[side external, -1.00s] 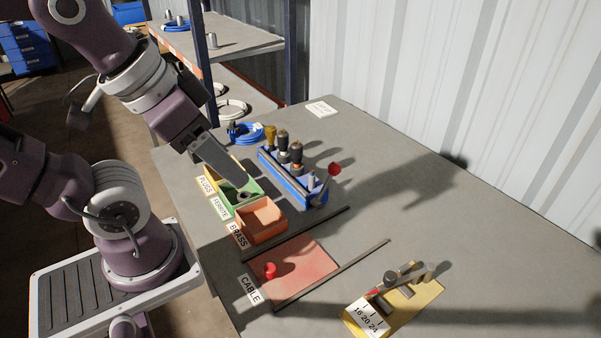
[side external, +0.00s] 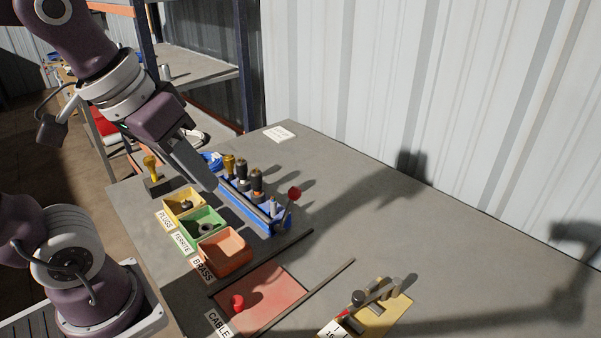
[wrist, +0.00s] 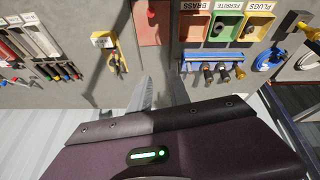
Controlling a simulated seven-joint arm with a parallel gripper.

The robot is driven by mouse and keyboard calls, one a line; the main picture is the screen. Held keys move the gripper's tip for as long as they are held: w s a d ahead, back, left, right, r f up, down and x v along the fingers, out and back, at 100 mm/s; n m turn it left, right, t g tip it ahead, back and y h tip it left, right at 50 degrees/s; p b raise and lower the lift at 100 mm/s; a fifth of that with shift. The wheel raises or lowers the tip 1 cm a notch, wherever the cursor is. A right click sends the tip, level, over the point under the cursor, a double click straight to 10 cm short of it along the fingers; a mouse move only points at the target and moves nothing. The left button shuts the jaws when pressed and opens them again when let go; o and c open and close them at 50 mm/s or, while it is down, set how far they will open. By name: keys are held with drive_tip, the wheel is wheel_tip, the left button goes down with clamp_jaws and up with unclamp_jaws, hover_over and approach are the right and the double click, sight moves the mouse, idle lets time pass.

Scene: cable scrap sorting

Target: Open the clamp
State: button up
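The clamp appears to be the blue rail (side external: 248,208) with a red-knobbed lever (side external: 294,193) at its near end. The lever stands up at a tilt. Several dark and yellow plug-like cable ends stand along the rail. The rail also shows in the wrist view (wrist: 208,67). My gripper (side external: 211,187) hangs above the bench, overlapping the far part of the rail in the side view and away from the red knob. In the wrist view the fingers (wrist: 160,90) are apart with nothing between them. I cannot tell whether the jaw grips a cable.
A yellow bin (side external: 172,214), a green bin (side external: 187,240) holding a dark ring, and an orange bin (side external: 240,262) stand beside the rail. A red mat (side external: 265,298) holds a red knob. A yellow tool block (side external: 385,318) stands at front right. The bench right of the rail is clear.

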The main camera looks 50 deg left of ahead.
drive_tip(key=w+n, duration=0.2)
drive_tip(key=w, duration=0.2)
drive_tip(key=w+a+n+g, duration=0.1)
drive_tip(key=w+n, duration=0.1)
drive_tip(key=w, duration=0.2)
drive_tip(key=w+a+n+g, duration=0.1)
drive_tip(key=w+n, duration=0.1)
drive_tip(key=w, duration=0.1)
drive_tip(key=shift+w+r, duration=0.3)
drive_tip(key=shift+w, duration=0.1)
clamp_jaws()
drive_tip(key=w+a+f+n+g, duration=0.2)
drive_tip(key=w+f+n, duration=0.35)
drive_tip(key=w, duration=0.25)
drive_tip(key=w+a+f+n+g, duration=0.1)
drive_tip(key=w+a+f+n, duration=0.25)
drive_tip(key=w+f, duration=0.4)
hover_over(288, 207)
drive_tip(key=s, duration=0.4)
wheel_tip(288, 207, down, 5)
drive_tip(key=shift+s+f+n, duration=0.4)
drive_tip(key=shift+s, duration=0.1)
